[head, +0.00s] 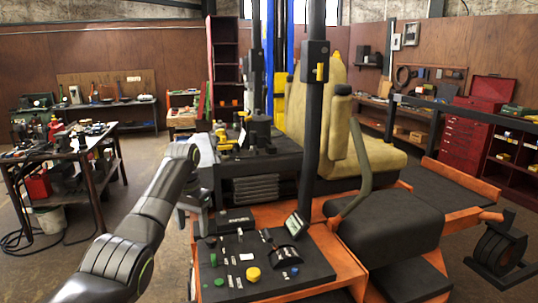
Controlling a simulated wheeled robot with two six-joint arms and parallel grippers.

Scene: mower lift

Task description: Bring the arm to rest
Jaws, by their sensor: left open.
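My left arm (130,240) comes in from the lower left and reaches up and forward to a bend near the middle left. Its left gripper (196,212) hangs below the bend, in front of the dark side of the mower (265,185). The jaws look empty, but they are small and partly lost against the machine. I cannot tell how near they are to it. The mower's black control panel (262,268), with yellow and green knobs, lies to the right of the gripper. My right gripper is not in view.
A dark post (312,130) rises from the mower beside its yellow seat (345,120). A cluttered workbench (65,150) stands at the left. Red drawers (470,130) stand at the right. Open floor (140,180) lies between the workbench and my arm.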

